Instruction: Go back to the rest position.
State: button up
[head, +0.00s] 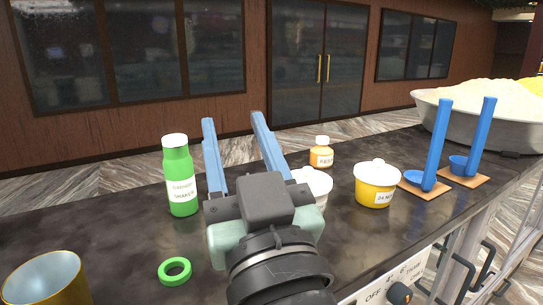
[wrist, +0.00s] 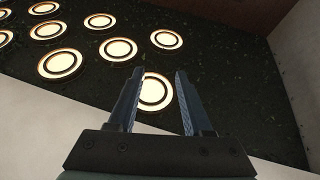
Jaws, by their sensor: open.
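My gripper (head: 232,135) is raised above the dark counter (head: 130,222) in the head view, its two blue fingers apart with nothing between them. In the wrist view my gripper (wrist: 158,85) is also open and empty. It points toward a dark surface with several round glowing lamps (wrist: 118,48). No object touches the fingers.
A green shaker bottle (head: 180,180) stands left of my gripper, with a green ring (head: 175,271) and brass cup (head: 48,280) nearer. Right are a white tub (head: 316,182), small orange bottle (head: 321,155), yellow tub (head: 375,188), blue ladles (head: 437,145) and a large basin (head: 455,119).

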jog(key=s+d+r+m+t+h, duration=0.2)
jog(key=s+d+r+t+h, duration=0.1)
jog(key=r, duration=0.3)
jog(key=s+d+r+m+t+h, duration=0.2)
jog(key=s+r+t+h, duration=0.1)
jog(key=s+r+h, duration=0.1)
notch_tip(320, 180, up, 3)
jog(key=shift+d+f+m+h+p, duration=0.2)
jog(key=shift+d+m+h+p, duration=0.15)
jog(key=shift+h, duration=0.45)
